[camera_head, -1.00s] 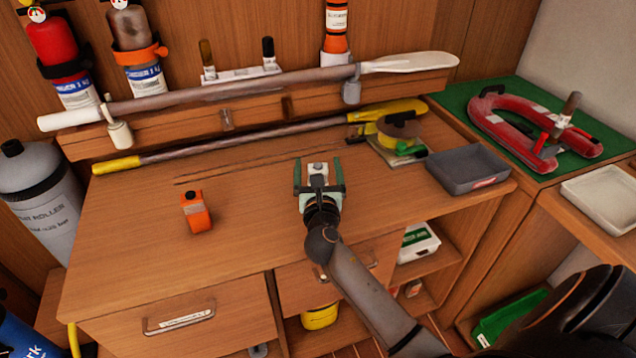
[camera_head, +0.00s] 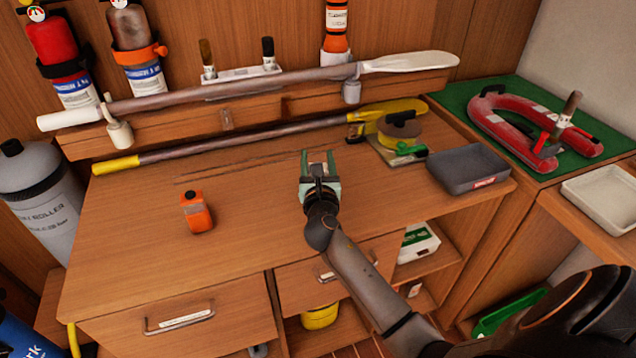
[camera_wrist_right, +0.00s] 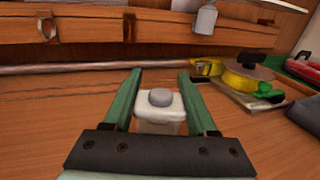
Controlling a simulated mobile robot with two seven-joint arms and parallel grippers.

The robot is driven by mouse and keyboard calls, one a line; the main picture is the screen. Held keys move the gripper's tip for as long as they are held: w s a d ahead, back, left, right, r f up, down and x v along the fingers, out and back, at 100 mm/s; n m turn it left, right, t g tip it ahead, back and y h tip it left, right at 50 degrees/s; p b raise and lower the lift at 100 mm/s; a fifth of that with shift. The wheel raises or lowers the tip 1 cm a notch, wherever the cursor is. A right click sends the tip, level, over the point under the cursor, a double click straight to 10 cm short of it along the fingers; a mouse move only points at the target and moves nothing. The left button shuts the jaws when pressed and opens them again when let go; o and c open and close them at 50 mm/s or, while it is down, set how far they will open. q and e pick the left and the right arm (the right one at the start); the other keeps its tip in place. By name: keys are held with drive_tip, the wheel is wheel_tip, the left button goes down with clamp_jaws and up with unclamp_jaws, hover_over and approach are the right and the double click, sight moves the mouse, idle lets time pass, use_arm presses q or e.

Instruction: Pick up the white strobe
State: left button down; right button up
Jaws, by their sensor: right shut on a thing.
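The white strobe (camera_wrist_right: 160,117) is a small white block with a grey round button on top. In the right wrist view it sits upright between the two green fingers of my right gripper (camera_wrist_right: 160,80). In the head view my right gripper (camera_head: 318,158) is over the middle of the wooden workbench (camera_head: 130,240), shut on the strobe, which is mostly hidden there by the gripper. Whether the strobe still touches the bench top, I cannot tell. My left gripper is not in view.
An orange device (camera_head: 197,212) stands to the left on the bench. A yellow-ended pole (camera_head: 230,145) lies along the back. The bench front is clear.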

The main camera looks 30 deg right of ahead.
drive_tip(key=c, duration=0.5)
